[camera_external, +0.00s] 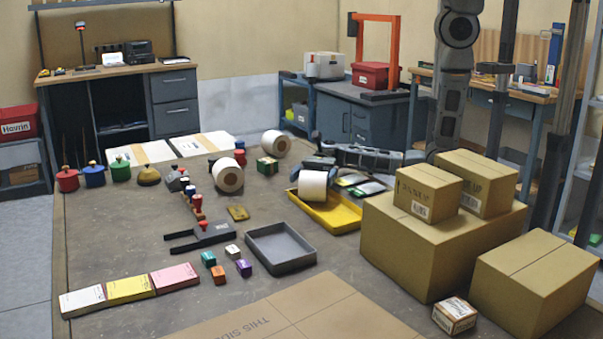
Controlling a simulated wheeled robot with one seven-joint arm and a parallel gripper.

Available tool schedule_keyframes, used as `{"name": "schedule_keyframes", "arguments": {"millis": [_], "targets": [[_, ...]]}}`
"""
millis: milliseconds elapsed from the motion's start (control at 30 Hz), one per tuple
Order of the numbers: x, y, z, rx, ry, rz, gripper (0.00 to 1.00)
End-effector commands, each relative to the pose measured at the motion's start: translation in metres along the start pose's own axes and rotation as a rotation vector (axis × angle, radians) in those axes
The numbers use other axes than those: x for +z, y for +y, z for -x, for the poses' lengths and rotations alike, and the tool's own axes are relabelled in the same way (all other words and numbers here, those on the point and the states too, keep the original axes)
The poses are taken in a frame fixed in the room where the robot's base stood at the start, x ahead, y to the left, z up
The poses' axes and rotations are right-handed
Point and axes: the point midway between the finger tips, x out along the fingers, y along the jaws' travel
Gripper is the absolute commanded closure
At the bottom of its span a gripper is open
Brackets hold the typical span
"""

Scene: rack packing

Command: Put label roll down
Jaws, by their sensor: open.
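Three white label rolls are in view. A third roll (275,144) lies farther back, core also showing. My gripper (314,163) is at the end of the low, outstretched arm, just behind and above the roll at the tray. It is open and looks empty. I cannot tell whether it touches that roll.
Stacked cartons (430,240) fill the table's right side. A grey tray (281,248), small colored blocks, stamps and a black holder (203,236) stand near the middle. Colored pads (130,288) lie front left. A green box (267,165) sits between the rolls. Bare table shows at left center.

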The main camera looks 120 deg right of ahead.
Motion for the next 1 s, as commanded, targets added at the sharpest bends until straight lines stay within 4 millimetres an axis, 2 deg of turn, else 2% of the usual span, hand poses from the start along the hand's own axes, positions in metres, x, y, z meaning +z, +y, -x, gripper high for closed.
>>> {"name": "schedule_keyframes", "arguments": {"millis": [67, 400, 600, 800, 1000], "targets": [[0.004, 0.001, 0.002, -0.001, 0.003, -0.005, 0.00], [0.006, -0.001, 0.073, -0.002, -0.002, -0.001, 0.00], [0.006, -0.001, 0.105, -0.001, -0.003, -0.001, 0.00], [0.007, 0.000, 0.119, 0.001, -0.003, 0.000, 0.00], [0.007, 0.000, 0.120, 0.002, -0.003, 0.000, 0.00]]}}
